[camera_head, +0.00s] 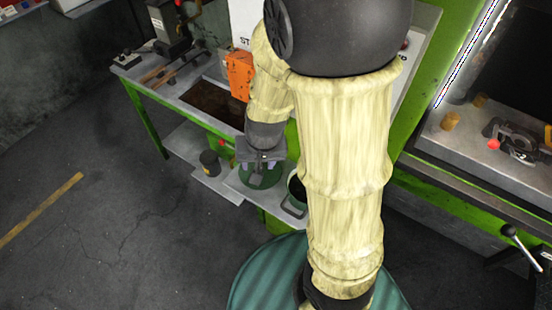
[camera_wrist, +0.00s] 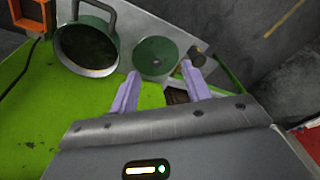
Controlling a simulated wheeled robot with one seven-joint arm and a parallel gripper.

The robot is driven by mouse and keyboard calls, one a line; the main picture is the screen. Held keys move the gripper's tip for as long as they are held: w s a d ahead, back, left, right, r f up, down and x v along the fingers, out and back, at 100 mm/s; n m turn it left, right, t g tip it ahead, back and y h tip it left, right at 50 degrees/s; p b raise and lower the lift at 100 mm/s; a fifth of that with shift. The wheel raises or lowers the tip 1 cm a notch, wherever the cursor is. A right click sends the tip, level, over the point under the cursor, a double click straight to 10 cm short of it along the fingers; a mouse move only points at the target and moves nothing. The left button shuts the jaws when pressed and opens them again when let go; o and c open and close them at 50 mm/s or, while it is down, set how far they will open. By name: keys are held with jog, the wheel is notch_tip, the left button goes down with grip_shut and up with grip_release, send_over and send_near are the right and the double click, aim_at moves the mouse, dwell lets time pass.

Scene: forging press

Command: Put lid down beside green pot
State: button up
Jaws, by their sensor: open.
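The green pot (camera_wrist: 88,48) is open, dark inside, with a grey rim and a raised handle; it stands on the grey lower shelf. In the head view the pot (camera_head: 296,192) is partly hidden by my arm. The round green lid (camera_wrist: 154,52) appears to lie flat on the shelf beside the pot, a small gap from its rim. It also shows in the head view (camera_head: 262,181), under my gripper. My gripper (camera_wrist: 160,70) is open, its two pale fingers apart and empty near the lid; I cannot tell the exact height between them.
A dark canister (camera_head: 209,163) stands on the shelf left of the lid. The green-framed bench (camera_head: 200,118) overhangs the shelf, with an orange box (camera_head: 239,75) on it. The press table (camera_head: 470,138) is at right. The floor at left is clear.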

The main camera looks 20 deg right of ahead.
jog(key=s+d+r+n, duration=0.2)
jog(key=s+d+r, duration=0.1)
jog(key=r, duration=0.1)
jog(key=shift+s+d+n+h, duration=0.25)
jog(key=shift+s+n+h, duration=0.05)
jog(key=shift+s+n, duration=0.1)
jog(key=shift+s, duration=0.15)
dwell(0.5)
